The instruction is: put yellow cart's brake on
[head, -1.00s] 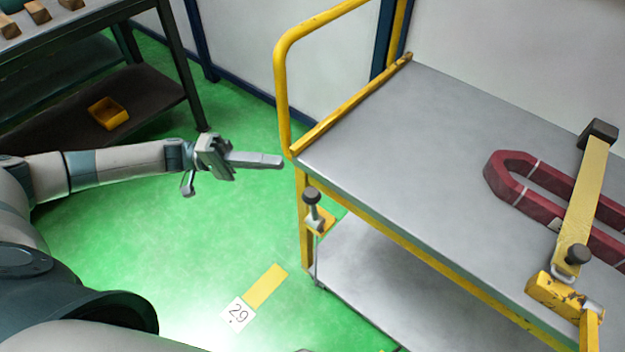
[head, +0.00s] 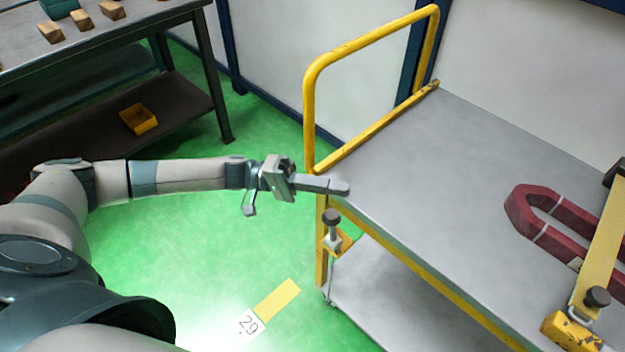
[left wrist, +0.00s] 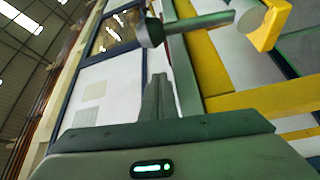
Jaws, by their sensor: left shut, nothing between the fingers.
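The yellow cart (head: 309,120) has a grey top deck, a lower shelf and a yellow push handle. A brake lever (head: 332,217) with a dark round knob stands upright at a yellow bracket on the cart's near left corner post. It also shows in the left wrist view as a grey rod with a dark knob (left wrist: 150,32), close beyond the fingers. My left gripper (head: 342,187) is shut and empty. Its fingertips appear just above the knob in the head view, overlapping the deck's corner. I cannot tell whether they touch anything. My right gripper is not in view.
A dark red U-shaped piece (head: 545,215) lies on the deck under a yellow clamp bar (head: 605,245). Green floor is clear between bench and cart.

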